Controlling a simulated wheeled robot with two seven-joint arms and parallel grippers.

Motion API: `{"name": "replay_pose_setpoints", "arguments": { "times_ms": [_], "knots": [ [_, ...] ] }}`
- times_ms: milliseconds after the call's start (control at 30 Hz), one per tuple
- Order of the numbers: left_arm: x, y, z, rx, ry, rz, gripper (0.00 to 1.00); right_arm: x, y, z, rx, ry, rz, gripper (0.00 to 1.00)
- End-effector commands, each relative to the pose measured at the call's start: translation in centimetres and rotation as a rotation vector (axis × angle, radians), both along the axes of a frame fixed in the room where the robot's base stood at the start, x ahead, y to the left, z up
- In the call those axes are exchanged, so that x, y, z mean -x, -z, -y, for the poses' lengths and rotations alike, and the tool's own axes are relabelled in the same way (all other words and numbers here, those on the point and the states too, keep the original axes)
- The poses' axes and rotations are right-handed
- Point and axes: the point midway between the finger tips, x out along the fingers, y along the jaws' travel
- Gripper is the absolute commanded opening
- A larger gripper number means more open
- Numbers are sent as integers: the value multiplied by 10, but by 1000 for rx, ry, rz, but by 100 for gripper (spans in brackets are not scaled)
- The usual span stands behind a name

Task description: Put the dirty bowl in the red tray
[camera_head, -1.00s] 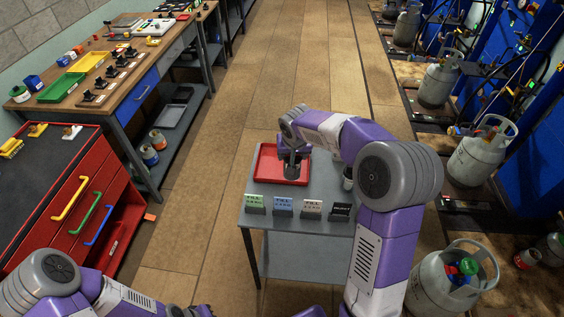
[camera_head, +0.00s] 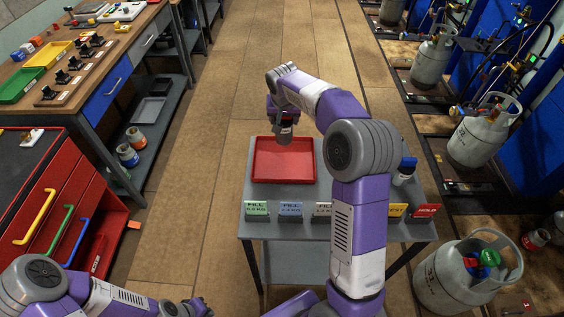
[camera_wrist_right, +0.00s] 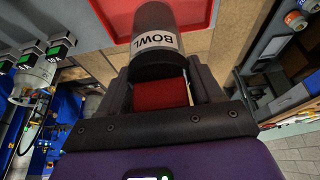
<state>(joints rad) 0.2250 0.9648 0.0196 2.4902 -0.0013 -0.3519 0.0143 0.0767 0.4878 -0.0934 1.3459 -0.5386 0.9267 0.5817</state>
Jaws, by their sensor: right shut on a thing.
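The dirty bowl shows as a dark grey cylinder with a white label reading BOWL in the right wrist view (camera_wrist_right: 152,42). My right gripper (camera_head: 284,108) is shut on it. In the head view the cylinder (camera_head: 285,128) overlaps the far part of the red tray (camera_head: 262,177), appearing above it; the exact height is unclear. The tray lies on the grey table and looks empty where visible. Its red edge also shows in the right wrist view (camera_wrist_right: 112,22). My left gripper (camera_head: 192,307) is at the bottom edge, partly cut off, its jaws unclear.
Several label cards, including a green one (camera_head: 256,210) and a red one (camera_head: 427,212), stand along the near edge of the grey table (camera_head: 300,232). A blue-capped bottle (camera_head: 404,172) stands at its right. A red drawer cabinet (camera_head: 60,200) is left; gas cylinders (camera_head: 480,135) are right.

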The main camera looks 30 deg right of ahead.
Motion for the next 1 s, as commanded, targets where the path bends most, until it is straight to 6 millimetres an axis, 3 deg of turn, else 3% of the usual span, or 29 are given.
{"name": "replay_pose_setpoints", "arguments": {
  "times_ms": [200,467,700,1000],
  "knots": [
    [0,11,0,0,0,0,0,1,37,1,0,0,-1,26],
    [0,15,0,0,0,0,0,0,58,0,0,1,1,26],
    [0,24,0,0,0,0,0,1,97,0,0,0,0,26],
    [0,24,0,0,0,0,0,0,99,0,0,0,2,26]
  ]
}}
